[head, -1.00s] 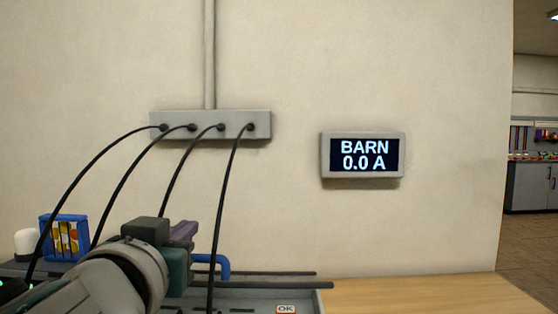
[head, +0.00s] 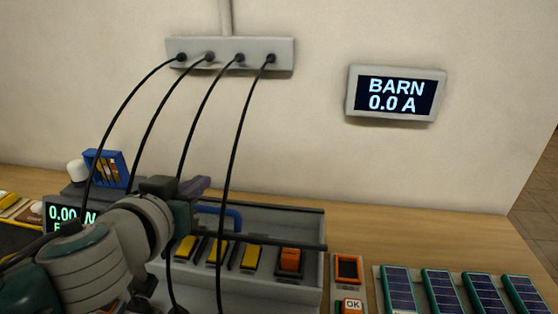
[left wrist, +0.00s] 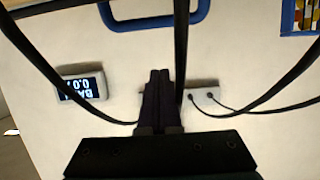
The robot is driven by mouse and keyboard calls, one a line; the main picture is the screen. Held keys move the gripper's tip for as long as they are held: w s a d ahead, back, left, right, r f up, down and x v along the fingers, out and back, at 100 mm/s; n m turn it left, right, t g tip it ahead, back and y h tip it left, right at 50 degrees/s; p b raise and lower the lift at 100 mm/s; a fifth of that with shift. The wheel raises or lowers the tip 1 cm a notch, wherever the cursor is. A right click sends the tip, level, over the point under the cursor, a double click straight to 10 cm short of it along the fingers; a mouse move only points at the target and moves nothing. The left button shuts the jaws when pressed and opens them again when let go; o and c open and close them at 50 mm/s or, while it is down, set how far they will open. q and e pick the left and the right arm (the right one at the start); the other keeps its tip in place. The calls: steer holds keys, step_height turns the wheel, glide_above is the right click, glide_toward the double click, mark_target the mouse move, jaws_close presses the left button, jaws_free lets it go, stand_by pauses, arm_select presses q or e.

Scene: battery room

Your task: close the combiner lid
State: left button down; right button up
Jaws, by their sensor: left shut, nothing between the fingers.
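The combiner is a grey box (head: 313,285) at the bottom middle of the head view, open, with yellow switches (head: 251,257) and an orange switch (head: 290,262) showing inside. A grey panel that looks like its raised lid (head: 285,223) stands at the back, with a blue handle (head: 236,217). The handle also shows at the top of the left wrist view (left wrist: 152,23). My left gripper (left wrist: 160,76) is shut and empty, near the handle and apart from it in the wrist view. My left arm hides the box's left part. My right gripper is out of view.
Black cables hang from a grey wall strip (head: 225,54) down past my left gripper to the box. A wall display (head: 397,95) reads BARN 0.0 A. Small solar panels (head: 440,290) lie at the right. A blue rack (head: 106,168) stands at left.

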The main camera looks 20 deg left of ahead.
mark_target(207, 211)
arm_select(q)
steer(key=x, duration=0.3)
steer(key=shift+w+f, duration=0.1)
steer(key=shift+w, duration=0.05)
steer(key=f, duration=0.1)
steer(key=s+f+b, duration=0.1)
steer(key=shift+s+d+f, duration=0.15)
steer(key=shift+s+f, duration=0.1)
steer(key=shift+f, duration=0.1)
steer(key=shift+s+f, duration=0.25)
steer(key=shift+f, duration=0.05)
